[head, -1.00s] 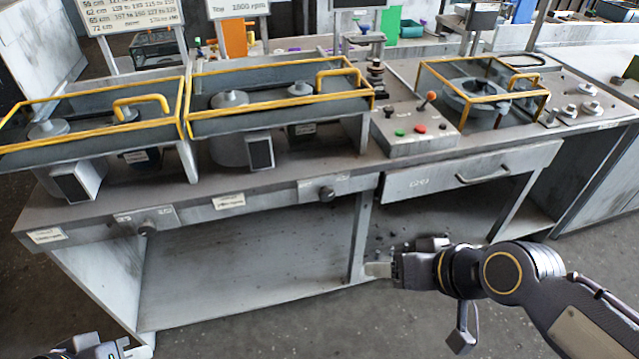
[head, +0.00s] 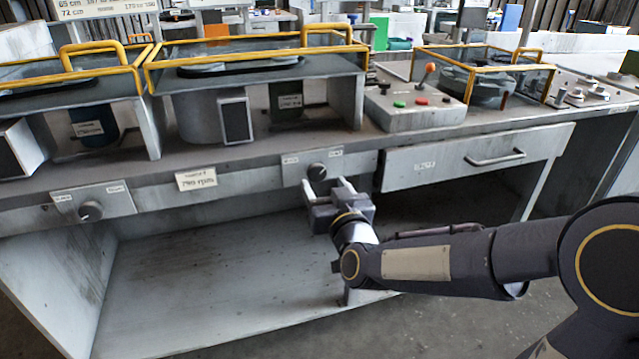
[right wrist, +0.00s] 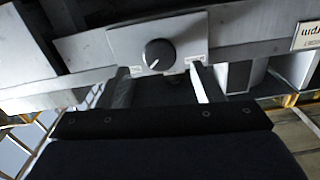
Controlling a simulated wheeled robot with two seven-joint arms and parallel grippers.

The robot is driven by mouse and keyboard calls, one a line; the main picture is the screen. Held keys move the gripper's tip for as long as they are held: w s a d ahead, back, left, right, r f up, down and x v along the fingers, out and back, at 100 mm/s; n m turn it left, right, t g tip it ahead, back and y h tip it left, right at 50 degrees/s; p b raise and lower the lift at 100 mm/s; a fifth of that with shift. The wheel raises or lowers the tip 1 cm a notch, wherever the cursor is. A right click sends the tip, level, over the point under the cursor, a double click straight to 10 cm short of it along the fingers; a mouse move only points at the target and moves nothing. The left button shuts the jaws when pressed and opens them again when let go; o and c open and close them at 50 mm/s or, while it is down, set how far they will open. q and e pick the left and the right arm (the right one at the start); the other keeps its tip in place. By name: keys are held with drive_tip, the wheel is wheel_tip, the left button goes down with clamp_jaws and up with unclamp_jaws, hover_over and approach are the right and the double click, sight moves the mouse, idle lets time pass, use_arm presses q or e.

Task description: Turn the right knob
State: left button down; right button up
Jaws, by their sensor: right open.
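The right knob (head: 317,171) is a small dark round knob on a light plate on the front edge of the workbench. In the right wrist view the knob (right wrist: 159,54) shows a white pointer line and sits beyond the fingertips, roughly between them. My right gripper (head: 328,186) is open and empty, just below and in front of the knob, its fingers pointing at the panel. In the right wrist view its two fingers (right wrist: 162,80) are spread apart, and I see no contact with the knob. My left gripper is out of view.
A second knob (head: 90,210) is on the bench front at left. A drawer with a handle (head: 495,157) is to the right. Above stand yellow-framed guards (head: 250,62) and a control box (head: 415,108) with buttons and an orange-topped lever. The shelf space below is open.

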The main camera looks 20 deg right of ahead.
sight(318, 175)
drive_tip(key=shift+w, duration=2.3)
drive_tip(key=shift+c, duration=0.4)
drive_tip(key=c, duration=0.9)
drive_tip(key=shift+n, duration=0.4)
drive_tip(key=n+p, duration=0.1)
drive_tip(key=n, duration=0.2)
drive_tip(key=shift+a+n, duration=0.1)
drive_tip(key=shift+n, duration=0.2)
drive_tip(key=n+p, duration=0.1)
drive_tip(key=n, duration=0.4)
drive_tip(key=shift+p, duration=0.35)
